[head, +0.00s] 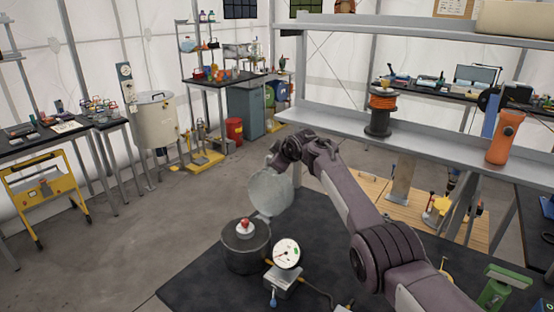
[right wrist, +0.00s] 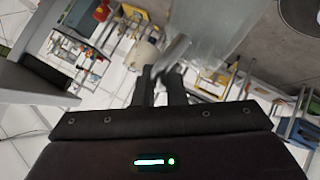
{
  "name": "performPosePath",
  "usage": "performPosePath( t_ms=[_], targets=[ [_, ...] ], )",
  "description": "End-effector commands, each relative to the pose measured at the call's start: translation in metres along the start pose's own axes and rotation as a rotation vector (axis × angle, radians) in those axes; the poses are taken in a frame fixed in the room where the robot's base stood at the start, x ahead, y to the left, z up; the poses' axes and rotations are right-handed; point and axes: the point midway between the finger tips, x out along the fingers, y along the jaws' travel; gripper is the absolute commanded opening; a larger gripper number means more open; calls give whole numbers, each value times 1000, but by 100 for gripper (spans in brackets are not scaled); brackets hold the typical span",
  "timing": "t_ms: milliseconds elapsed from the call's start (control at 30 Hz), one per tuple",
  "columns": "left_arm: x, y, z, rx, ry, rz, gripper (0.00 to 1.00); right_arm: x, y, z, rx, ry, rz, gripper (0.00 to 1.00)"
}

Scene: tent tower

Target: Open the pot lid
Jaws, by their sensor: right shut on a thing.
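The dark grey pot (head: 240,262) stands on the dark table. Its top is uncovered, and a white piece with a red knob (head: 245,228) shows in its mouth. The pale grey round lid (head: 270,193) is tilted up steeply above the pot's back right rim. I cannot tell whether its lower edge touches the rim. My right gripper (head: 272,165) is at the lid's upper part. In the right wrist view my right gripper (right wrist: 167,82) is shut on a grey handle piece, with the pale lid (right wrist: 212,35) beyond it. My left gripper is not in view.
A round dial gauge (head: 286,253) on a metal block stands right of the pot. A grey shelf (head: 340,122) with a spool (head: 379,112) and an orange cylinder (head: 505,138) is behind my right arm. Bare dark table (head: 200,285) lies left of the pot.

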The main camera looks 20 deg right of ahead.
Motion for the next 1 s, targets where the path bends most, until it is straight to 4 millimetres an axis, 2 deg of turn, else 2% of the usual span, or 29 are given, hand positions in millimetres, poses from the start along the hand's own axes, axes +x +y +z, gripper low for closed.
performPosePath(
  t_ms=[467,500,667,1000],
  targets=[
    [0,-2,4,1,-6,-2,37,1,-3,-2,-6,5,-3,0],
    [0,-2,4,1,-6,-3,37,1,-3,-2,-6,5,-3,12],
    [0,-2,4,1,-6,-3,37,1,-3,-2,-6,5,-4,33],
    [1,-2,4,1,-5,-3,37,1,-3,0,-3,2,-4,33]
  ],
)
